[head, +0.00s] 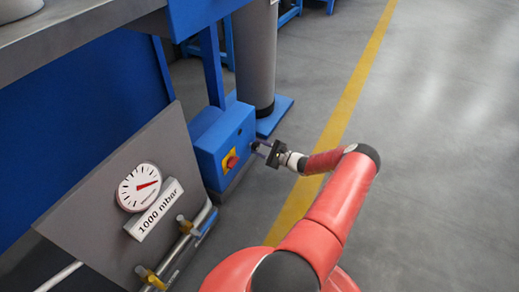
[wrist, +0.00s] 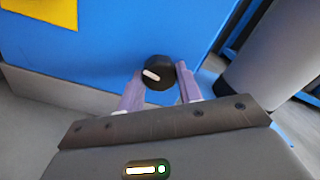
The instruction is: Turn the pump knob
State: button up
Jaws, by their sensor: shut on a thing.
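The pump knob (wrist: 158,74) is a round black knob with a white pointer mark, on the blue face of the pump box (head: 222,140). The white mark lies slightly tilted, towards the knob's left side in the wrist view. My gripper (wrist: 160,80) has one purple finger on each side of the knob and is shut on it. In the head view my gripper (head: 262,146) reaches the right face of the box from the right. The knob is too small and covered to make out there.
A red switch on a yellow plate (head: 231,160) is on the box's front face. A grey column (head: 255,55) stands behind the box. A gauge (head: 139,187) and a "1000 mbar" sign (head: 154,209) are on the grey panel at left. Open floor (head: 440,150) lies to the right.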

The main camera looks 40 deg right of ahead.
jog(key=shift+n, duration=1.1)
jog(key=o, duration=1)
jog(key=v, duration=0.7)
jog(key=shift+s, duration=0.4)
jog(key=shift+d, duration=0.15)
